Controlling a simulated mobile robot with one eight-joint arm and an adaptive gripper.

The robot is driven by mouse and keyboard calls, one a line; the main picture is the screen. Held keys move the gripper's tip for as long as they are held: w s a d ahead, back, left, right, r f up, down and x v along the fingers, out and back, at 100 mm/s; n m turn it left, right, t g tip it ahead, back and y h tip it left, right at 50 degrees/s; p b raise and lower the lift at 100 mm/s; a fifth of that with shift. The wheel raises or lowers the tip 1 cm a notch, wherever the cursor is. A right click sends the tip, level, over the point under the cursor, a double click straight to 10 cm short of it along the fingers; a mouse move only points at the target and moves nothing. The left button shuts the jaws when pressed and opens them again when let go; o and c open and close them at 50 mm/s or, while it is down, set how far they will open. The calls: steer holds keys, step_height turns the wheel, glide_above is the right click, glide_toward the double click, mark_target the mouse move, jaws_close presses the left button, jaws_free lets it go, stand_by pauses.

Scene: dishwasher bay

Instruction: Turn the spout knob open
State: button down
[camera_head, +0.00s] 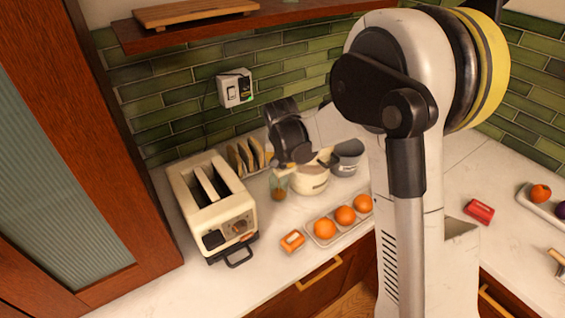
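I cannot make out a spout or its knob in the head view. The dark end of my arm with my gripper (296,157) is over the back of the counter. It is just above or behind a cream round pot (311,183) and partly covers it. The fingers are too small and dark to show whether they are open or shut. A small glass jar (278,188) with brown contents stands left of the pot. A grey vessel (347,160) stands right of it. My arm hides much of the counter's middle and right.
A cream toaster (215,205) stands on the left, with a rack of toast slices (244,157) behind it. A tray of oranges (341,222) and a small orange box (292,241) are at the front. A red box (479,211) lies right. A shelf (200,30) overhangs the back left.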

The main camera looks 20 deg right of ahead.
steer(key=c, duration=1.1)
jaws_free()
steer(key=shift+a, duration=0.1)
steer(key=shift+c, duration=0.2)
steer(key=v, duration=0.8)
